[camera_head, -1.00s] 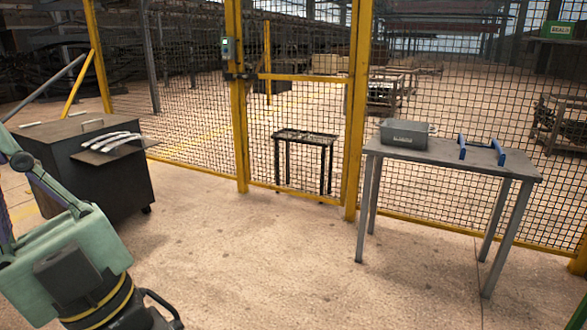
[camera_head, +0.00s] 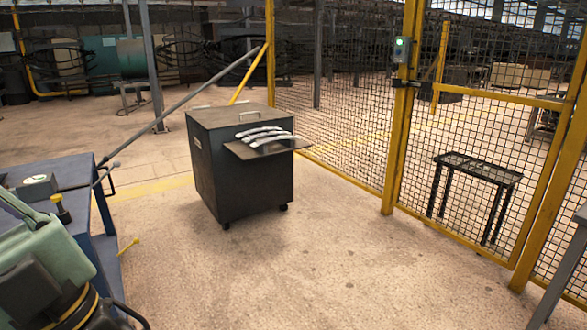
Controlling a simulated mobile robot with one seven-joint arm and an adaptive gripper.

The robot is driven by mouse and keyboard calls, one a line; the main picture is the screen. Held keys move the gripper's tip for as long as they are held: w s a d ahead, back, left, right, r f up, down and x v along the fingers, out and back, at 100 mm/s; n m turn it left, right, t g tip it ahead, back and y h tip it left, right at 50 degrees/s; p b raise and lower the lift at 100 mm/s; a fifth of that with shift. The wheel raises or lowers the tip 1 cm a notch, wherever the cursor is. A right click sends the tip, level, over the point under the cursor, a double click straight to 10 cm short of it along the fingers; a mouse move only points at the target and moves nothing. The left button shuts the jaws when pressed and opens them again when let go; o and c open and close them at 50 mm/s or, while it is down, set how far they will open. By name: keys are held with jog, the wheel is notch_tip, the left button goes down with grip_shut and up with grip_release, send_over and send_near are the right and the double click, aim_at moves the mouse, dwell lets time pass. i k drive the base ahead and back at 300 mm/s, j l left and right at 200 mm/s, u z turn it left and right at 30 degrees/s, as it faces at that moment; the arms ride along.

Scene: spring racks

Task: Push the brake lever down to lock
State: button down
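A small yellow lever (camera_head: 128,246) sticks out low at the right side of a blue bench or cart (camera_head: 82,178) at the left edge. It may be the brake lever; I cannot tell for sure. It looks tilted, with its outer end raised. My arm, pale green and black with yellow rings, fills the lower left corner and hides part of the blue unit. A dark part of my arm's end (camera_head: 130,318) shows at the bottom edge, below the yellow lever in the picture. My fingertips cannot be made out, nor whether they hold anything.
A dark wheeled cabinet (camera_head: 225,170) with curved grey pieces (camera_head: 265,136) stands ahead. Yellow-framed mesh fencing (camera_head: 345,130) runs right. The floor between is clear.

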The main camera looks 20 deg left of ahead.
aim_at(136, 241)
jog(key=i+u, duration=0.2)
jog(key=u, duration=0.25)
jog(key=i+l+u, duration=0.2)
jog(key=u, duration=0.2)
jog(key=i+l+u, duration=0.2)
jog(key=u, duration=0.25)
jog(key=i+l+u, duration=0.55)
jog(key=l+u, duration=0.25)
